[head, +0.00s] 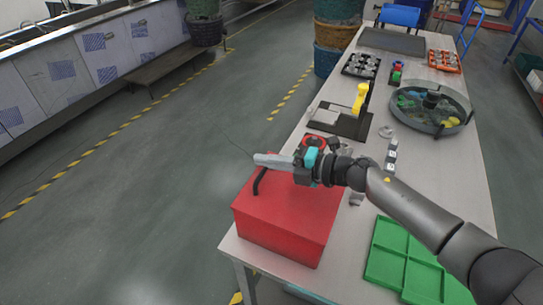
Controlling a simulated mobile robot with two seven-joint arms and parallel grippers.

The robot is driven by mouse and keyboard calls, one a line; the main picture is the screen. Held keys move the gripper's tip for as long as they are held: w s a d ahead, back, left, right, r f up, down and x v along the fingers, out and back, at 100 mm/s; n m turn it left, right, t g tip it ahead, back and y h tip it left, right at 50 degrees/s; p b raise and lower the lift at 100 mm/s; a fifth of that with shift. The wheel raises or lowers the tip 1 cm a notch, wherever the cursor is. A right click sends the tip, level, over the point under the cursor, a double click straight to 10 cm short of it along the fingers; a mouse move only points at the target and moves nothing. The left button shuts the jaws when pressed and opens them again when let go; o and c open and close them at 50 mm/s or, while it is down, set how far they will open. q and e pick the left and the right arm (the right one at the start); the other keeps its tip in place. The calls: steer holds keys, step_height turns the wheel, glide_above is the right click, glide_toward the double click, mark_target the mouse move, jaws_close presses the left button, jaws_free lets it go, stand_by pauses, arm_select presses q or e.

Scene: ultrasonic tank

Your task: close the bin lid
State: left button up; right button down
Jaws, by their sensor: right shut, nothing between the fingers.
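The bin is a red box (280,237) at the near left corner of the table. Its red lid (300,205) lies over the top and looks flat, with no gap that I can make out. A black bar handle (259,181) stands at the lid's left side. My right gripper (258,159) is shut and empty, above the far edge of the lid and pointing left. Its fingers are just beyond the handle in the picture; I cannot tell whether they touch it. My right wrist hides the lid's far right part. My left gripper is out of view.
A green divided tray (391,272) lies right of the bin, under my right forearm. Farther back are a black stand with a yellow part (360,97), a round grey tub (458,105) and small parts. The floor left of the table (150,190) is clear.

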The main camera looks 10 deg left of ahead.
steer(key=shift+a+f, duration=0.1)
steer(key=shift+f, duration=0.2)
stand_by(0.4)
